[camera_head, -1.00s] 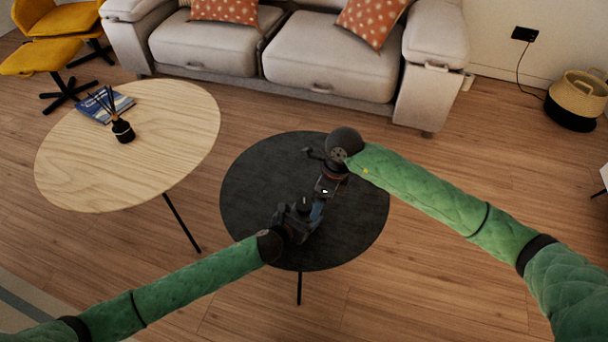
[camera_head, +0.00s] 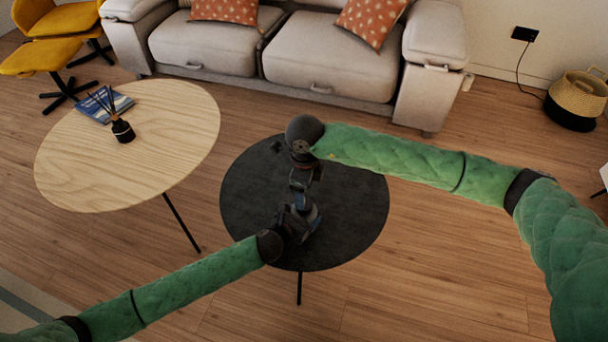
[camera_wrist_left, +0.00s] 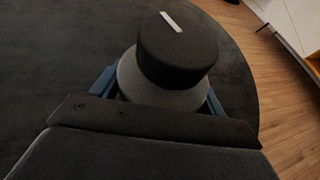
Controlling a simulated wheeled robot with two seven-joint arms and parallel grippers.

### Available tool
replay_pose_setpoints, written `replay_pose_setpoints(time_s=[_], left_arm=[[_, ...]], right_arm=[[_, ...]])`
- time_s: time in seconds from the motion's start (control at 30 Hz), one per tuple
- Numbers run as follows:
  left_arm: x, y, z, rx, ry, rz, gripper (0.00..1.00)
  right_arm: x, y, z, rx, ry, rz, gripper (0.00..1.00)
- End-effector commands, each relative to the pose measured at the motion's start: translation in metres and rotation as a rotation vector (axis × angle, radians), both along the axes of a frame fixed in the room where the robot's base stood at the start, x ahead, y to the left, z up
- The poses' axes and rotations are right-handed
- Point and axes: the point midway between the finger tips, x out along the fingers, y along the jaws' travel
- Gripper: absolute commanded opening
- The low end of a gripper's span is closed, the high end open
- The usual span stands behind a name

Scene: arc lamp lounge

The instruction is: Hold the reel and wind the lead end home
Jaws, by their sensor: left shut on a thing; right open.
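The reel (camera_wrist_left: 176,55) shows in the left wrist view as a black round cap with a white stripe on a wider grey body. My left gripper (camera_head: 308,216) is shut on it, with a blue finger on each side of the grey body. In the head view the reel is small, dark and mostly lost among the grippers. My right gripper (camera_head: 300,188) is open and hangs just beyond the left gripper, close to the reel. I cannot tell whether it touches it. I cannot make out the lead end in either view.
A wooden table (camera_head: 85,165) stands to the left with a diffuser (camera_head: 122,130) and a blue book (camera_head: 92,112). A sofa (camera_head: 330,65) stands behind.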

Motion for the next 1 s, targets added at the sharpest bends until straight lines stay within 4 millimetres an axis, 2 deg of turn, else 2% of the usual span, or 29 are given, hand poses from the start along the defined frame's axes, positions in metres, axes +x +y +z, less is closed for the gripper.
replay_pose_setpoints(time_s=[0.1, 0.33, 0.87, 0.9, 1.0], left_arm=[[0.0, 0.0, 0.0, 0.0, 0.0, 0.0, 0.38], [0.0, 0.0, 0.0, 0.0, 0.0, 0.0, 0.38], [0.0, 0.0, 0.0, 0.0, 0.0, 0.0, 0.38], [0.0, 0.0, 0.0, 0.0, 0.0, 0.0, 0.77], [0.0, 0.0, 0.0, 0.0, 0.0, 0.0, 0.96]], right_arm=[[0.01, 0.002, 0.013, -0.002, -0.025, 0.005, 0.69], [0.021, 0.003, 0.027, -0.001, -0.052, 0.006, 0.69], [0.022, 0.003, 0.03, 0.0, -0.055, 0.006, 0.69], [0.022, 0.003, 0.03, 0.0, -0.055, 0.006, 0.69], [0.022, 0.003, 0.03, 0.0, -0.055, 0.006, 0.69]])
